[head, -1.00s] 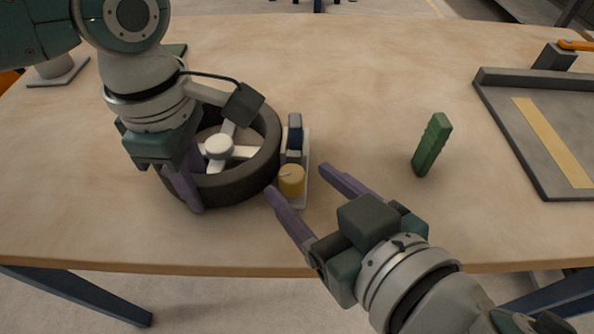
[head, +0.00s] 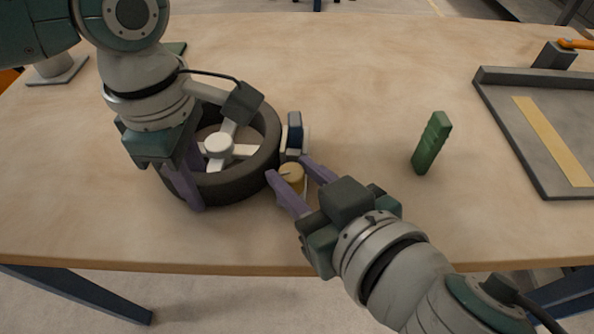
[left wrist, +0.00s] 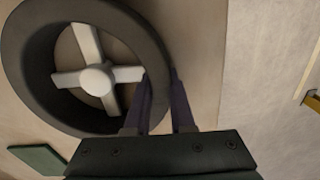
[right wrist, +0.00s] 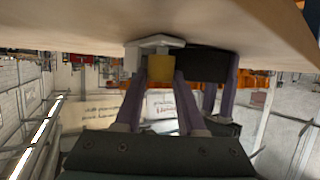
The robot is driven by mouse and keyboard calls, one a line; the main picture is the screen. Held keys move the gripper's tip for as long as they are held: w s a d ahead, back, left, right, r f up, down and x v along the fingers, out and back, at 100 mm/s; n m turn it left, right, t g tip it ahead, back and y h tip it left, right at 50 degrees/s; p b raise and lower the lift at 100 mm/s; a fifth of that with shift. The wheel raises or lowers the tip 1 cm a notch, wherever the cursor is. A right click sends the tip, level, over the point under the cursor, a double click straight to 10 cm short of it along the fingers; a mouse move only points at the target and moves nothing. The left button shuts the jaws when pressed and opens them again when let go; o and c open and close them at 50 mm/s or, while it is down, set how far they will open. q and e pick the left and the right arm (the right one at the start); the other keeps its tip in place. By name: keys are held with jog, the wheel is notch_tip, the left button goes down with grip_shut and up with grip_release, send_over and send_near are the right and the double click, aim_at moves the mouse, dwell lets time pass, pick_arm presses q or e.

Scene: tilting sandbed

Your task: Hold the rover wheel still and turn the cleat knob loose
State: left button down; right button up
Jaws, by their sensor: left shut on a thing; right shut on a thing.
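The rover wheel (head: 219,146), a dark tyre with white spokes and hub, lies flat on the table; it also shows in the left wrist view (left wrist: 96,79). My left gripper (head: 190,188) is shut on the wheel's near rim, one finger inside and one outside. The yellow cleat knob (head: 292,172) sits at the near end of a small pale cleat base right of the wheel, with a dark blue block (head: 295,128) behind it. My right gripper (head: 289,167) is shut on the knob, a finger on each side. The right wrist view shows the knob (right wrist: 161,67) between the fingers.
A green ridged block (head: 431,145) stands on the table to the right. A grey tray (head: 535,181) with a yellow strip lies at the far right. A pale stand (head: 56,72) is at the back left.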

grip_shut()
jog(key=shift+n+y, duration=0.3)
jog(key=shift+n+g+y, duration=0.3)
jog(key=shift+n+y, duration=0.2)
jog(key=o, duration=0.7)
grip_release()
jog(key=shift+o, duration=0.3)
jog(key=shift+d, duration=0.1)
jog(key=shift+h, duration=0.3)
